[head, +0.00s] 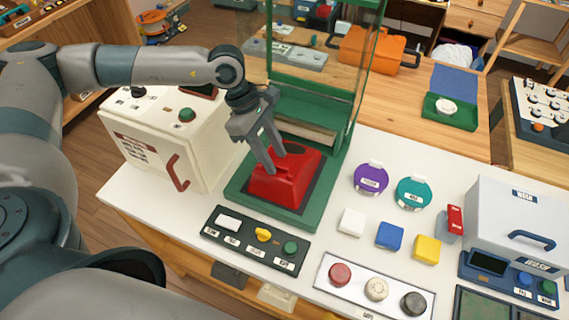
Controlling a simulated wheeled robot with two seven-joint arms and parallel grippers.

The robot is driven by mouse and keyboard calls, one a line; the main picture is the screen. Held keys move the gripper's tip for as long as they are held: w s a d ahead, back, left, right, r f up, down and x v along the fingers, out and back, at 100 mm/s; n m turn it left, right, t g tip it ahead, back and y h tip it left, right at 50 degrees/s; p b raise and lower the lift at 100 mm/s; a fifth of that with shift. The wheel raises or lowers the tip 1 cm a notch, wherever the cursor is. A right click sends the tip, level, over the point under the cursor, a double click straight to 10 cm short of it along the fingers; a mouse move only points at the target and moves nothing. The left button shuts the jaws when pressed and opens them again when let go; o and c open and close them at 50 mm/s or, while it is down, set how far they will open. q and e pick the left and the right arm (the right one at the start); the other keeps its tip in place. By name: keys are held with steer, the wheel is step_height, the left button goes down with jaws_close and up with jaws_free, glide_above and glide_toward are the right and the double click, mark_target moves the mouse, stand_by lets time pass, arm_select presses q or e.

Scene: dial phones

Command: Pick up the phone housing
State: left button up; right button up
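The red phone housing (288,181) sits on a dark pad in the green booth-like frame (236,186) on the white table. It is wedge-shaped with a dark opening near its top. My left gripper (277,163) comes down from above, its two fingers at the upper left part of the housing. The fingers stand apart with a gap between them. Whether they press on the housing's edge or only stand by it, I cannot tell. My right gripper is not in view.
A cream box (165,140) with a red handle stands left of the frame. A dark button panel (256,239) lies in front. Purple (371,178) and teal (411,192) discs, coloured blocks and a grey case (512,222) are to the right. Glass panes and green posts rise behind the housing.

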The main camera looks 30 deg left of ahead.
arm_select(q)
steer(key=shift+d+f, duration=0.15)
steer(key=shift+f, duration=0.2)
steer(key=shift+c, duration=0.2)
jaws_close()
stand_by(1.3)
